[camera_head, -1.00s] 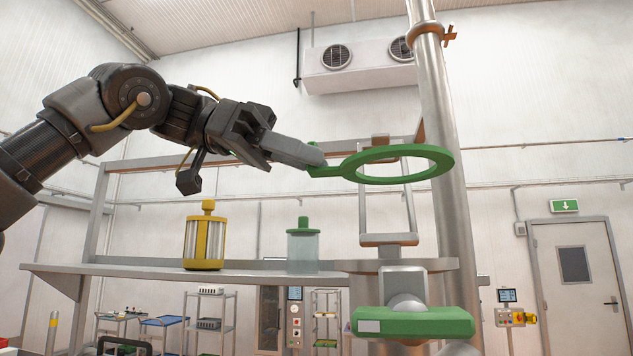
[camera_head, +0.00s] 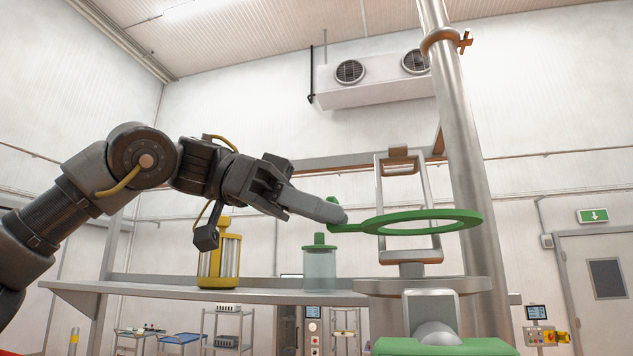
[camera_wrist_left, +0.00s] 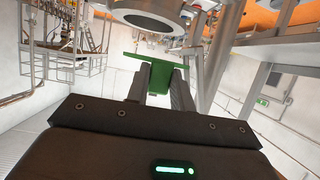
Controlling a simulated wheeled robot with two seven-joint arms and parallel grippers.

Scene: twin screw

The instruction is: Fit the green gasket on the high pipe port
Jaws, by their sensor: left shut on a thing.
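My left gripper (camera_head: 328,209) is shut on the tab of the green gasket (camera_head: 466,214), a flat ring. It holds the ring out to the right, nearly level, in free air in the head view. In the left wrist view the gasket (camera_wrist_left: 150,62) shows as a thin green piece between the fingers (camera_wrist_left: 160,80). A round metal flange with a dark opening (camera_wrist_left: 148,20) shows above it there, apart from it; I cannot tell for sure whether this is the high port. Below the ring in the head view is a grey pipe fitting (camera_head: 432,305). My right gripper is not in view.
A tall steel pipe (camera_head: 465,150) stands just behind the ring, to the right. A metal frame (camera_head: 381,190) is behind the ring. A shelf (camera_head: 150,290) carries a yellow-capped cylinder (camera_head: 219,262) and a green-lidded jar (camera_head: 320,265). A green block (camera_head: 445,346) is low in front.

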